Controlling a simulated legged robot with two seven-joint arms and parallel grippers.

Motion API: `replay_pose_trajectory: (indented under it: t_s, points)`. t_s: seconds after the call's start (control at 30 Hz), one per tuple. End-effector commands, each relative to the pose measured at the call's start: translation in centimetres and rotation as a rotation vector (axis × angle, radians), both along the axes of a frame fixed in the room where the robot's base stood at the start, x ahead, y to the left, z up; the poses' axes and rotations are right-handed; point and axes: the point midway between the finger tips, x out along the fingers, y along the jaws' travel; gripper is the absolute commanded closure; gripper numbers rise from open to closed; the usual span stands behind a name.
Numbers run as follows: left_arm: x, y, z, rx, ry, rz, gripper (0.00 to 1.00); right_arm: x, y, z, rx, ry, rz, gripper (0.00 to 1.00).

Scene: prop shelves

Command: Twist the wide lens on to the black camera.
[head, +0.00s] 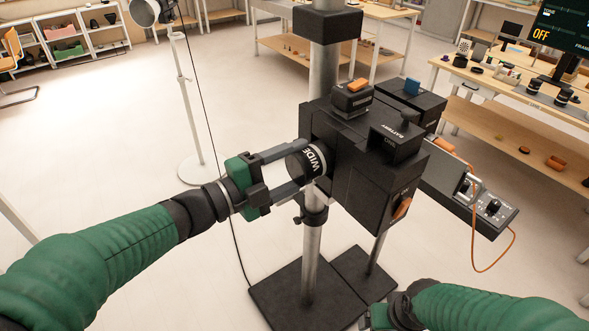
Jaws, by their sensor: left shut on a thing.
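The black camera (350,165) is a boxy body mounted on a grey post, with orange and blue parts on top and a block marked BATTERY. The wide lens (313,158), a dark cylinder marked WIDE, sits at the camera's left face. My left gripper (305,165) is shut on the wide lens, one finger on each side. The lens end meets or nearly meets the camera; I cannot tell whether it is seated. My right gripper (378,315) is low at the bottom edge, below the camera and away from it, its fingers mostly hidden.
A control box (465,188) with an orange cable juts out right of the camera. The post stands on a black base plate (300,290). A lamp stand (190,100) is at left. A wooden table (500,82) with small items is at right. Open floor lies between.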

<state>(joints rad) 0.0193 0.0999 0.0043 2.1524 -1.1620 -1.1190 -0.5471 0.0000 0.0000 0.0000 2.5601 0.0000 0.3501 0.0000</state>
Motion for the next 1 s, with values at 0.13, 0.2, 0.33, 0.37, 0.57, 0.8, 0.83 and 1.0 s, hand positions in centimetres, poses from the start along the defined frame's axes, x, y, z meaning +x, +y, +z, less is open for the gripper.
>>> replay_pose_trajectory:
  t_s: [0.13, 0.2, 0.33, 0.37, 0.57, 0.8, 0.83, 1.0]
  points:
    - [0.02, -0.07, 0.19, -0.002, -0.001, -0.001, 0.88, 0.0, 0.0, 0.08, 0.0, 0.0, 0.0, 0.18]
    - [0.02, -0.09, 0.19, -0.002, -0.001, -0.001, 0.88, 0.01, 0.0, 0.08, 0.0, 0.0, 0.0, 0.18]
    - [0.02, -0.08, 0.2, -0.003, -0.002, 0.0, 0.32, 0.01, 0.0, 0.08, 0.0, 0.0, 0.0, 0.18]
    - [0.02, -0.08, 0.19, -0.002, -0.001, -0.001, 0.28, 0.01, 0.0, 0.08, 0.0, 0.0, 0.0, 0.18]
    - [-0.03, -0.02, 0.13, -0.002, 0.0, -0.001, 0.14, 0.0, 0.0, 0.07, 0.0, 0.0, 0.0, 0.18]
    - [-0.05, 0.0, -0.01, 0.0, 0.002, 0.0, 0.14, 0.01, 0.0, 0.05, 0.0, 0.0, 0.0, 0.18]
    - [-0.05, 0.0, 0.0, 0.0, 0.002, 0.0, 0.14, 0.01, 0.0, 0.05, 0.0, 0.0, 0.0, 0.18]
    - [-0.55, 0.85, 0.07, -0.002, 0.0, 0.002, 0.14, 0.01, 0.0, 0.01, 0.0, 0.0, 0.0, 0.18]
